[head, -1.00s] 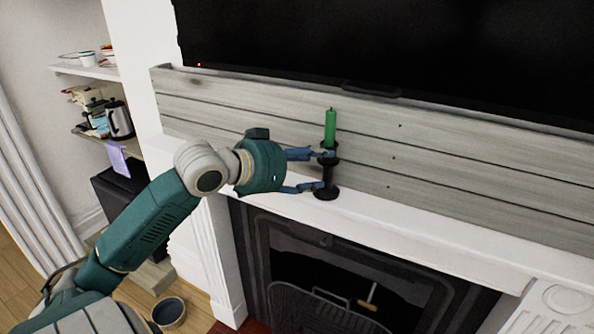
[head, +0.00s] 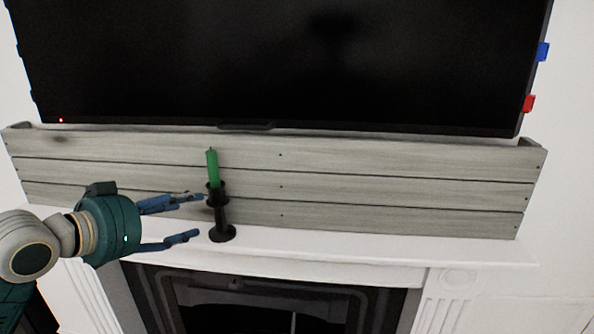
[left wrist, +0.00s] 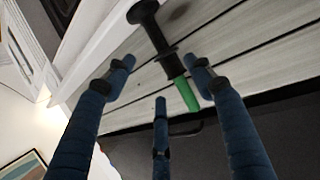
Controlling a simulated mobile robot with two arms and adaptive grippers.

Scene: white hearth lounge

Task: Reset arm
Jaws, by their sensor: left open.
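My left gripper (head: 190,217) is open and empty, just left of a black candlestick (head: 221,220) in the head view. The candlestick stands upright on the white mantel (head: 400,248) and holds a green candle (head: 212,168). In the left wrist view the candlestick (left wrist: 150,25) and the green candle (left wrist: 186,93) show beyond the spread blue fingers (left wrist: 158,80), apart from them. My right gripper is not in view.
A grey plank panel (head: 370,180) runs along the back of the mantel, below a large dark screen (head: 280,60). A dark fireplace (head: 260,300) opens below the mantel. The mantel right of the candlestick is clear.

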